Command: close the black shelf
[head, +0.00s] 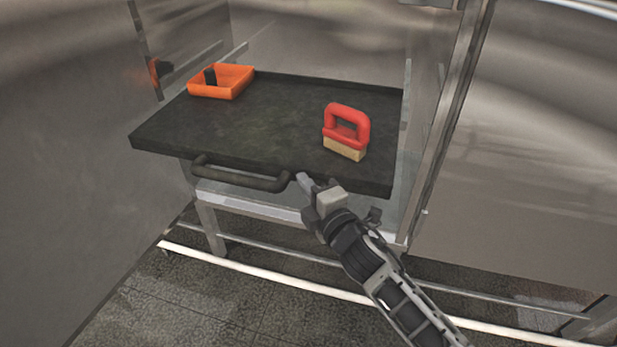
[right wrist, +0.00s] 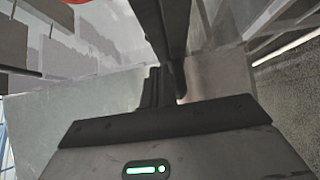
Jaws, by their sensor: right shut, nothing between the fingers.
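The black shelf (head: 240,125) is a flat dark tray that sticks out of a metal cabinet in the head view. A dark bar handle (head: 240,178) runs along the left part of its front edge. My right gripper (head: 302,180) is shut and empty. Its tip is at the shelf's front edge, by the right end of the handle; I cannot tell whether it touches. In the right wrist view my gripper's fingers (right wrist: 160,85) are close together, with a dark bar crossing above them. My left gripper is not in view.
An orange open box (head: 222,82) sits at the shelf's back left. A red-handled brush (head: 346,132) stands on its right side. Metal walls flank the shelf at left and right (head: 520,140). White rails (head: 270,275) run low above the dark tiled floor.

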